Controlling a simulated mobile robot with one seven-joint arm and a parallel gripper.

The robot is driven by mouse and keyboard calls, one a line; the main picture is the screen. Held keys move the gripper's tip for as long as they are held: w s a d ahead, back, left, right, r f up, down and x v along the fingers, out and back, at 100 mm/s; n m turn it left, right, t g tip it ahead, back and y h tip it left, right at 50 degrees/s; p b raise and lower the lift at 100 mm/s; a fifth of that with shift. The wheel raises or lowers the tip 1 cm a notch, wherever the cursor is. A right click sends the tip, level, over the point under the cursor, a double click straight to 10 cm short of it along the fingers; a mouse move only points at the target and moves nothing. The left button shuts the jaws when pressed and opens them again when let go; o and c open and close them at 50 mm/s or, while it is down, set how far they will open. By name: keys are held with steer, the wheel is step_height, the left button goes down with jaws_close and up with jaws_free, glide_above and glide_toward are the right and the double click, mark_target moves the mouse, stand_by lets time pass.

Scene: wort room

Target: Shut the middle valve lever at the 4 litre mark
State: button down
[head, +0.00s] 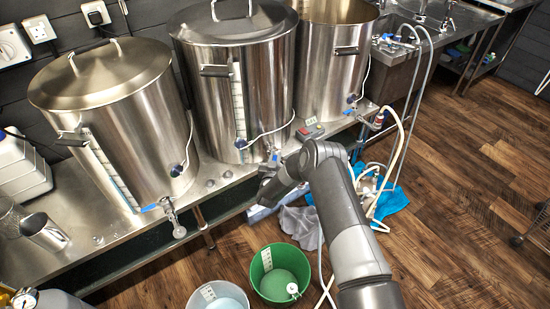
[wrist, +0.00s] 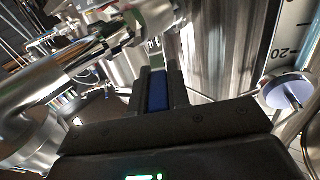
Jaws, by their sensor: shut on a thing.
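The middle steel pot (head: 262,85) stands on the bench with a sight scale (head: 239,100) on its front. My gripper (head: 268,170) is at the valve low on this pot. In the wrist view, my gripper (wrist: 157,80) is shut on the blue valve lever (wrist: 158,92), which shows between the two dark fingers. Steel pipework (wrist: 70,65) runs close on the left. The valve body and outlet are mostly hidden by my arm in the head view. A green bucket (head: 259,264) with a white scale strip stands on the floor below; its marks are too small to read.
The left pot (head: 150,120) and right pot (head: 320,65) flank the middle one. A pale bucket (head: 206,291) stands left of the green one. A grey cloth (head: 300,225), a blue cloth (head: 396,201) and hoses lie on the floor to the right.

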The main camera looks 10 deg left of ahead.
steer(key=shift+a, duration=0.1)
stand_by(0.3)
steer(key=shift+a+m+h, duration=0.25)
steer(key=shift+m+h, duration=0.45)
steer(key=shift+h, duration=0.4)
steer(key=c, duration=1.4)
jaws_free()
steer(key=shift+o, duration=0.2)
steer(key=s, duration=1.1)
steer(key=shift+a, duration=0.35)
